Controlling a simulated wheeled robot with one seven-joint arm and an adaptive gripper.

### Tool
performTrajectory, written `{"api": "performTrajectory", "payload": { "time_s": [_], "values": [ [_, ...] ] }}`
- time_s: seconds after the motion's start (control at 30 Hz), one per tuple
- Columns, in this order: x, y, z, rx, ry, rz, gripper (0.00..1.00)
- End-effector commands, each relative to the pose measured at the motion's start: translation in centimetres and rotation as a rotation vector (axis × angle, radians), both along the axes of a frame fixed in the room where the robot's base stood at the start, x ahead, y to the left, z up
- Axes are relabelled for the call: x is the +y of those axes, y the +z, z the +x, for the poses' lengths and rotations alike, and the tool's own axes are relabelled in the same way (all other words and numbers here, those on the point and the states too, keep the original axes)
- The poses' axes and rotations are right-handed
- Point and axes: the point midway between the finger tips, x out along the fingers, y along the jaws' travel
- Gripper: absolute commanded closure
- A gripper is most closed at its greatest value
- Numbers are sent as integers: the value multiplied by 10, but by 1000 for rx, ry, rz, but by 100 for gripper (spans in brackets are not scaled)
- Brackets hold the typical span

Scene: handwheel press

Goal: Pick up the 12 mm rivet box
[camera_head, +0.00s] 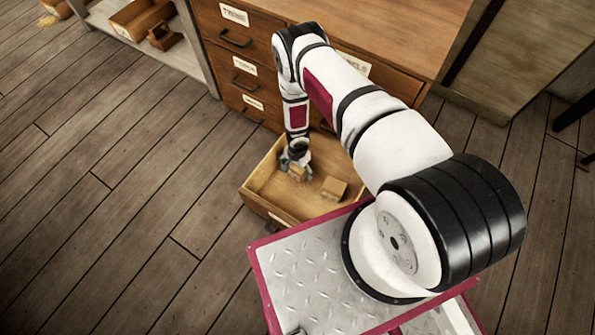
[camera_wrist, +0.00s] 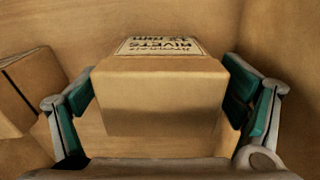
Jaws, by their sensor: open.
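The 12 mm rivet box (camera_wrist: 160,95) is a brown cardboard box. Its label, upside down in the wrist view, reads "RIVETS 12 mm". It sits inside the open wooden drawer (camera_head: 262,207), toward the far side, and is partly hidden by my gripper in the head view (camera_head: 297,172). My gripper (camera_wrist: 163,115) is open, with one green-padded finger on each side of the box. The left finger is very near the box's left side, and the right finger is by its right side. I cannot tell whether either pad touches.
A second cardboard box (camera_head: 334,188) lies in the same drawer and shows at the left of the wrist view (camera_wrist: 30,85). The drawer walls stand close around. The wooden cabinet (camera_head: 224,61) with labelled shut drawers rises behind. Plank floor to the left is clear.

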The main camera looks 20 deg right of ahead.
Motion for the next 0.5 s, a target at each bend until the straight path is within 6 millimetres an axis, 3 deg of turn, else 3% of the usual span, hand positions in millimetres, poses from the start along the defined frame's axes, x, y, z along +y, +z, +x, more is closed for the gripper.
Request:
{"api": "performTrajectory", "payload": {
  "time_s": [0.03,0.2,0.5],
  "values": [
    [0,-10,0,0,1,0,10],
    [0,-21,0,-1,-1,1,10],
    [0,-24,0,-1,-1,1,10]
  ]
}}
